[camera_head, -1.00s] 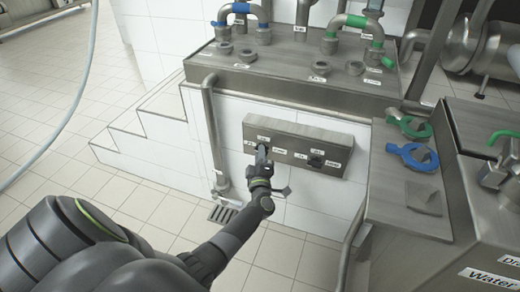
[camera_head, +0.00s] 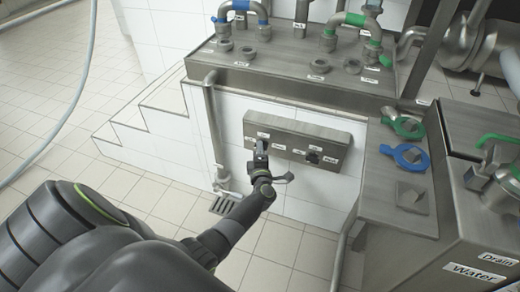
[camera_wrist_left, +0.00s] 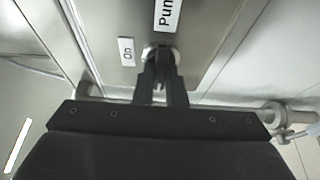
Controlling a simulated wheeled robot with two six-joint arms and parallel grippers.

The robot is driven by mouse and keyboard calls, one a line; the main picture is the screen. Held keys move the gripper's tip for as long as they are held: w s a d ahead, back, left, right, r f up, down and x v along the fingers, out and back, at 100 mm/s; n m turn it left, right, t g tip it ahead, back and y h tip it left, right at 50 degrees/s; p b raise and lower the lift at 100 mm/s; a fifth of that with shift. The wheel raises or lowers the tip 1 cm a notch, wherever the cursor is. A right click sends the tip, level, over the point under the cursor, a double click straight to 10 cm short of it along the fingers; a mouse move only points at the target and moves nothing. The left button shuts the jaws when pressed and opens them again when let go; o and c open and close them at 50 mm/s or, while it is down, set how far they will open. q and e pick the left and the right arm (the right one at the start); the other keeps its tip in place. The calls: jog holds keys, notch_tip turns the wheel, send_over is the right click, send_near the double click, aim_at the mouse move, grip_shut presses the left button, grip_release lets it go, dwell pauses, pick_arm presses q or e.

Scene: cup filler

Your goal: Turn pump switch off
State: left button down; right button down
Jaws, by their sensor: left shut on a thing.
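A grey metal switch panel (camera_head: 297,128) is set on the white tiled wall and carries two dark switches. The pump switch (camera_wrist_left: 160,50) shows at its round base in the left wrist view, beside an "On" label and a partly cut-off label reading "Pum". My left gripper (camera_head: 261,152) is at the panel's left switch and covers most of it in the head view. In the left wrist view its two fingers (camera_wrist_left: 161,72) are closed around the switch handle, which is largely hidden between them. My right gripper is not in view.
The second switch (camera_head: 313,157) sits to the right on the same panel. A steel counter with pipes (camera_head: 300,80) stands above. A steel cabinet with a blue ring handle (camera_head: 406,157) and a green one (camera_head: 404,124) is at the right. Open tiled floor lies left.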

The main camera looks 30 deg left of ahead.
pick_arm(q)
jog(key=shift+f, duration=0.1)
jog(key=c, duration=1.5)
grip_release()
